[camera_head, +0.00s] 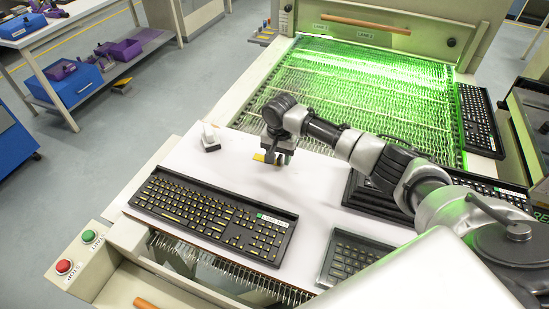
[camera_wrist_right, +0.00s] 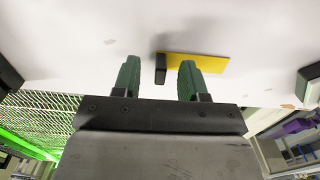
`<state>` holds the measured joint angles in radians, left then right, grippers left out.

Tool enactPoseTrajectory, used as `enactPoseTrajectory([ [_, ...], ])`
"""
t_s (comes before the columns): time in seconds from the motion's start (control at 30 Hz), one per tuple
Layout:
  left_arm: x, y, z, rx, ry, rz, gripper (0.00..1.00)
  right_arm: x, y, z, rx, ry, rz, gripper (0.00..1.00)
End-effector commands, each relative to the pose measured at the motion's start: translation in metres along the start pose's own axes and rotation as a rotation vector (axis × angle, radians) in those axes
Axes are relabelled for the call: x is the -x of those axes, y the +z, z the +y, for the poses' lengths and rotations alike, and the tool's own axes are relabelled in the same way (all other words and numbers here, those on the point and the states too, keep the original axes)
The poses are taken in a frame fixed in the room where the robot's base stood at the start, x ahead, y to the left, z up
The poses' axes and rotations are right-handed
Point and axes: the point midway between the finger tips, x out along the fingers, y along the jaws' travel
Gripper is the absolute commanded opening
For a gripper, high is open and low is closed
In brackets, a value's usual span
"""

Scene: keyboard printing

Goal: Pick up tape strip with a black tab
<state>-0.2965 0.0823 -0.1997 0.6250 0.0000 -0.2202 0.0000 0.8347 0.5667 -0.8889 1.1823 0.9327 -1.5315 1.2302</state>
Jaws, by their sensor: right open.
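The yellow tape strip (camera_wrist_right: 200,62) with a black tab (camera_wrist_right: 160,69) at one end shows in the right wrist view, above a white surface. In the head view a bit of its yellow (camera_head: 259,157) shows beside my right gripper (camera_head: 273,161). In the right wrist view the two green fingers of my right gripper (camera_wrist_right: 160,63) are apart. The black tab appears in the gap between them, and the strip extends past the right finger. I cannot tell whether the fingers touch the tab. My left gripper is not in view.
A black keyboard (camera_head: 211,214) with yellow-marked keys lies on the white worktop (camera_head: 170,168). A small white-and-black object (camera_head: 210,138) stands behind it. More keyboards (camera_head: 352,256) lie at the front right. A green-lit bed (camera_head: 365,90) is behind. Red (camera_head: 64,267) and green (camera_head: 88,236) buttons are front left.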

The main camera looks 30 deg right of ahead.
Motion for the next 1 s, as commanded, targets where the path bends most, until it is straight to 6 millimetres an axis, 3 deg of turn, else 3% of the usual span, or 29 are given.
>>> enactPoseTrajectory([
  [0.13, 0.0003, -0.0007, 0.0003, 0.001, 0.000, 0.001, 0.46, -0.0142, 0.0002, -0.0008, 0.001, -0.001, 0.000, 0.43],
  [0.37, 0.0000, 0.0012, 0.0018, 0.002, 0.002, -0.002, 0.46, -0.0161, 0.0000, -0.0008, 0.001, -0.002, 0.001, 0.43],
  [0.67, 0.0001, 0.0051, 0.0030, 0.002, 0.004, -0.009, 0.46, -0.0158, -0.0001, -0.0007, 0.001, -0.002, 0.001, 0.00],
  [1.0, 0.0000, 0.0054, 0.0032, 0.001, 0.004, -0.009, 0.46, -0.0152, -0.0002, -0.0007, 0.001, -0.002, 0.001, 0.00],
])
